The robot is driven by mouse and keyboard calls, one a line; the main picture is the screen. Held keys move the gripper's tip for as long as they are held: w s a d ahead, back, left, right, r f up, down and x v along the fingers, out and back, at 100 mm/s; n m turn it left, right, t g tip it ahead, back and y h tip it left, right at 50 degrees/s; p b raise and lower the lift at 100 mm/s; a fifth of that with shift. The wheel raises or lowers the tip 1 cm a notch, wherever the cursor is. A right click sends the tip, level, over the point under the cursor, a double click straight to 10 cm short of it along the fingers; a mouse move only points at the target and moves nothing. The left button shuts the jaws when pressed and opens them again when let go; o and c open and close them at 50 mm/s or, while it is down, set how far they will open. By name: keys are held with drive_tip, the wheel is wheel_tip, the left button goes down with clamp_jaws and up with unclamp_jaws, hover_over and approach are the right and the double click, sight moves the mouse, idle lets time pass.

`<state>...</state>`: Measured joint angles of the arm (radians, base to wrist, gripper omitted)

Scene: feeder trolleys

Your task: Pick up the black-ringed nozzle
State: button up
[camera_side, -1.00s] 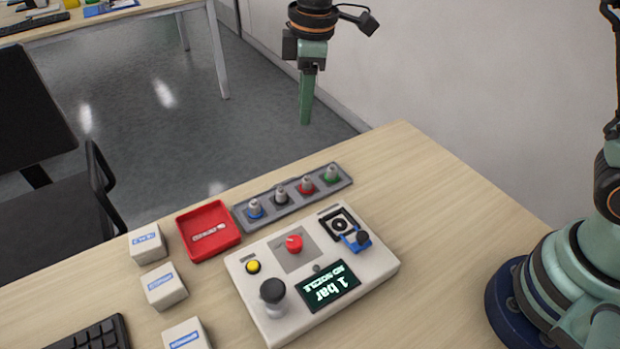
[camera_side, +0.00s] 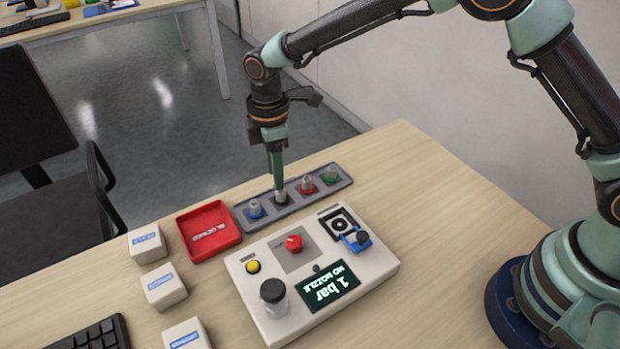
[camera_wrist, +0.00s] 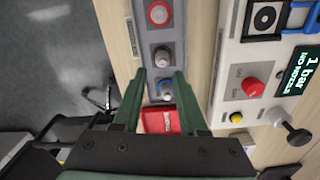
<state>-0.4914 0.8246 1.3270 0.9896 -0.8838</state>
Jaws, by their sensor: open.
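The black-ringed nozzle (camera_side: 281,196) stands upright in the grey rack (camera_side: 341,183), second from the left in the side view. My gripper (camera_side: 278,184) points down right at its top, and the fingers partly hide it there. In the wrist view the nozzle (camera_wrist: 161,57) shows just beyond the tips of my gripper (camera_wrist: 160,75), whose two fingers are spread apart with nothing gripped. The blue-ringed nozzle (camera_wrist: 166,88) appears between the fingers in that view. I cannot tell whether the fingers touch the black-ringed nozzle.
Blue (camera_side: 255,209), red (camera_side: 307,185) and green (camera_side: 332,174) nozzles share the rack. A red tray (camera_side: 229,240) lies to its left. A control box (camera_side: 250,294) with a screen reading "1 bar NO NOZZLE" is in front. Bare table lies right of the rack.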

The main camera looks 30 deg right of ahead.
sight(281, 194)
drive_tip(key=f, duration=0.5)
drive_tip(key=shift+s+d, duration=0.25)
clamp_jaws()
